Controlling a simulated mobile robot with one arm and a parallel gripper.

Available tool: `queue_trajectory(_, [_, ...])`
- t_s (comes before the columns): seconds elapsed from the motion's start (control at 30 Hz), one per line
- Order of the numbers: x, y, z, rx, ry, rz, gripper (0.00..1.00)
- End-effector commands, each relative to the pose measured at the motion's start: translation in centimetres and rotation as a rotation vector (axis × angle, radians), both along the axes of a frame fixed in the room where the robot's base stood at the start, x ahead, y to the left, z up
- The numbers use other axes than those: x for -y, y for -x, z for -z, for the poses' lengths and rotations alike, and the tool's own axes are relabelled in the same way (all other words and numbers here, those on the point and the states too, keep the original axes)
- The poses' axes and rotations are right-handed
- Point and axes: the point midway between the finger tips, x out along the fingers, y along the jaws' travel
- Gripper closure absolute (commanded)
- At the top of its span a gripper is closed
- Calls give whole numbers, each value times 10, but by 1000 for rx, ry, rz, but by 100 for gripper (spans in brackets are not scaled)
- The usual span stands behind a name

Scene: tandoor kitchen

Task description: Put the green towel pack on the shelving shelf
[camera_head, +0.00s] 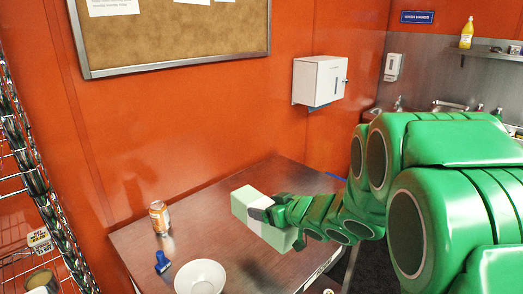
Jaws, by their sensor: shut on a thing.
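The green towel pack (243,201), a pale green box with a white band, is in my gripper (262,214) above the steel table (180,237). My gripper is shut on it; the dark fingers lie against its side and hide part of it. I cannot tell exactly how high above the table it is. The wire shelving (30,165) stands at the left edge, with a chrome post and wire shelves, only partly in view.
An orange can (159,218), a blue object (162,262) and a white bowl (200,278) stand on the table's left side. Goods (40,240) and a can (41,280) sit on the shelving's lower shelf. A white dispenser (319,81) hangs on the orange wall.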

Motion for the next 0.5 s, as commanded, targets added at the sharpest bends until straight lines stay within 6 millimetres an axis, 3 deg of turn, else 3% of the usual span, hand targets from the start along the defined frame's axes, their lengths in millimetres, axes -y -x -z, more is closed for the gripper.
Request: queue_trajectory(0.5, [53, -60, 47, -1, 2, 346, 65])
